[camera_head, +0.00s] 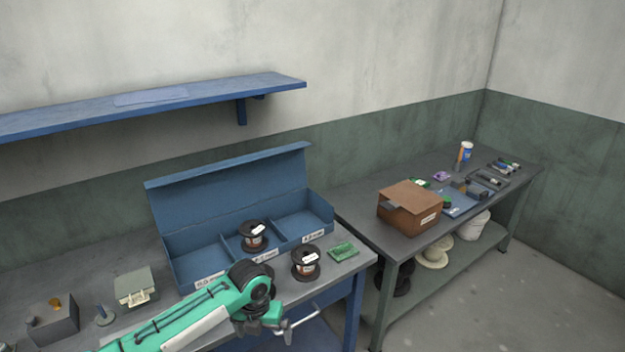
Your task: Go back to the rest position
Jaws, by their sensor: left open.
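A copper spool (253,236) with black flanges stands in the middle compartment of the blue box (177,215). A second spool (306,263) stands on the workbench (343,268) in front of the box's right side. The right compartment looks empty; the left one is partly hidden, and what shows of it is empty. My left arm, green, reaches in from the bottom left, low in front of the box. My left gripper (301,326) is open and empty near the bench's front edge, apart from both spools. My right gripper is not in view.
A green circuit board (343,251) lies right of the bench spool. A small pale case (134,287) and a grey block (53,321) are at the left. A second table (345,206) at the right holds a brown box (409,207) and small parts. A blue shelf (150,101) hangs above.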

